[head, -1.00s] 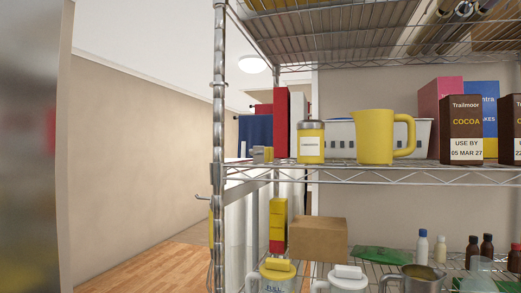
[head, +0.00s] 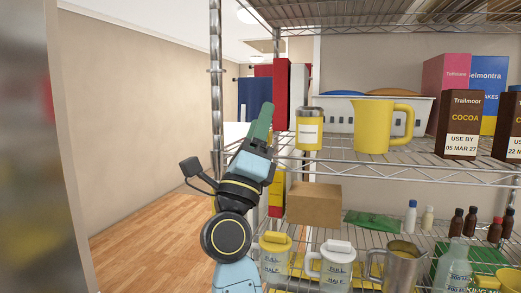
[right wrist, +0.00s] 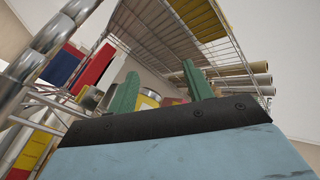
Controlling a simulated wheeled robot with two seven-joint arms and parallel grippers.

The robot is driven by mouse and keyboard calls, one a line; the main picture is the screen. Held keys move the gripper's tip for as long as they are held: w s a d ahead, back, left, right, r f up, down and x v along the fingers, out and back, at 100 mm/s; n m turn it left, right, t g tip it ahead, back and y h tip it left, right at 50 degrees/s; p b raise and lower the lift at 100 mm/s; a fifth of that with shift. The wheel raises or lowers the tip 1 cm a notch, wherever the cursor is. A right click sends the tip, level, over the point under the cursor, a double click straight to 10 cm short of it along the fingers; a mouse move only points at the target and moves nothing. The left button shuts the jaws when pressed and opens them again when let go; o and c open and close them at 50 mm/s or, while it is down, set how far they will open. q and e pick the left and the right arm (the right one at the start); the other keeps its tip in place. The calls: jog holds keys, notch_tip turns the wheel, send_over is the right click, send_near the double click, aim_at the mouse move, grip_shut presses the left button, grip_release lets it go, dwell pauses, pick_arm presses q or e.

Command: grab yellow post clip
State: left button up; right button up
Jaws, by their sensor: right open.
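I cannot clearly make out a yellow post clip. A small yellow patch shows low on the metal shelf post (head: 215,110) in the head view, mostly behind my arm, and I cannot tell what it is. My right gripper (head: 260,124) is raised beside the shelf's left end, just right of the post, with green fingers pointing up. In the right wrist view the fingers (right wrist: 161,90) stand apart with nothing held between them. A yellow jar with a white label (head: 309,130) stands on the shelf right of the gripper. My left gripper is not in view.
A yellow pitcher (head: 372,128), a white basket (head: 426,113) and cocoa boxes (head: 460,122) stand on the upper shelf. Below are a cardboard box (head: 314,204), lidded jugs (head: 337,262) and bottles. Open wooden floor (head: 150,220) lies left of the post.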

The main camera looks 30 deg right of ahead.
jog(key=d+r+m+g+y, duration=0.15)
jog(key=d+m+g, duration=0.25)
jog(key=m+g, duration=0.45)
jog(key=w+a+r+t+y, duration=0.25)
jog(key=a+y, duration=0.35)
jog(key=y, duration=0.6)
jog(key=shift+m, duration=0.25)
jog(key=x, duration=0.4)
jog(key=f+p+x, duration=0.1)
jog(key=x, duration=0.3)
jog(key=shift+a+p, duration=0.25)
jog(key=shift+p, duration=0.05)
jog(key=shift+g, duration=0.3)
jog(key=p+x, duration=0.1)
jog(key=x, duration=0.4)
jog(key=shift+d+p, duration=0.25)
jog(key=shift+p, duration=0.05)
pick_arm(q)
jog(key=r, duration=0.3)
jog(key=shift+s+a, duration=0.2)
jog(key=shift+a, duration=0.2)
pick_arm(e)
jog(key=shift+a+h, duration=0.1)
jog(key=shift+h, duration=0.15)
jog(key=shift+c, duration=0.4)
jog(key=c, duration=0.8)
